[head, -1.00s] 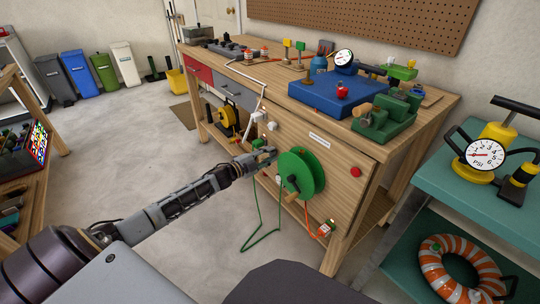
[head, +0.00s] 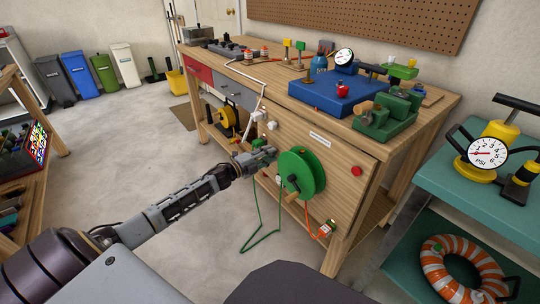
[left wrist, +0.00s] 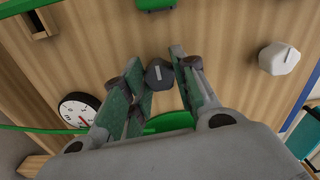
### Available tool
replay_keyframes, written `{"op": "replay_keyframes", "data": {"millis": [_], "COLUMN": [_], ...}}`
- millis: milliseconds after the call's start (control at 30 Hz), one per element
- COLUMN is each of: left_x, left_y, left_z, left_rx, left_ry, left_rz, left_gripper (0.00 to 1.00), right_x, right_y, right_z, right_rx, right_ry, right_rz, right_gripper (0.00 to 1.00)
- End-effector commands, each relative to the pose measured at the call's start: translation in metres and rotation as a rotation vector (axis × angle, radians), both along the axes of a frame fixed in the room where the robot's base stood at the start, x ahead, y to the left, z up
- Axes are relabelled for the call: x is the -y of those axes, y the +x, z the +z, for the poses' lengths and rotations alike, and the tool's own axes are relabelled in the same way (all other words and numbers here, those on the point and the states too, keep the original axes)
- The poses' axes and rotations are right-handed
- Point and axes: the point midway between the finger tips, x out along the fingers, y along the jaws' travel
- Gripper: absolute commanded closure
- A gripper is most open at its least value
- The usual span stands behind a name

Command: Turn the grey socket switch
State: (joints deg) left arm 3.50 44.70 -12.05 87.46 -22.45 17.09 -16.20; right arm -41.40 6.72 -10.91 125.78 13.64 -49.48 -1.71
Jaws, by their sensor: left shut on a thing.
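The grey socket switch (left wrist: 160,73) is a small dark grey round knob with a light mark line, on the wooden front panel of the workbench. In the left wrist view it sits between the two green-padded fingers of my left gripper (left wrist: 157,58), which is shut on it. In the head view my left gripper (head: 267,156) is at the panel, just left of the green reel (head: 301,174), and it hides the switch. My right gripper is not in view.
A white knob (left wrist: 279,58) sits beside the grey one on the panel. A round gauge (left wrist: 78,108) shows at the left of the wrist view. A green cable (head: 259,236) hangs below the reel. A red button (head: 356,171) is farther right.

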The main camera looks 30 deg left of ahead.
Motion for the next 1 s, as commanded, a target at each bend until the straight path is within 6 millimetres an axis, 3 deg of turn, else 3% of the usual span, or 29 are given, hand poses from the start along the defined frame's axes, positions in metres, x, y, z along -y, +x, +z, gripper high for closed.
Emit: {"op": "replay_keyframes", "data": {"millis": [133, 533, 1000], "left_x": [0.0, -0.001, -0.011], "left_y": [0.0, -0.002, -0.027], "left_z": [-0.001, 0.0, 0.0], "left_rx": [0.002, 0.002, 0.001], "left_ry": [0.008, 0.007, 0.006], "left_rz": [0.0, 0.0, 0.0], "left_gripper": [0.57, 0.57, 0.57], "right_x": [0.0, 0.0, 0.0], "right_y": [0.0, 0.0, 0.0], "right_z": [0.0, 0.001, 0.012], "right_rx": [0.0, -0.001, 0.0], "right_ry": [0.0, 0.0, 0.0], "right_rz": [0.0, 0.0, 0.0], "right_gripper": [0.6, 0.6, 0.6]}}
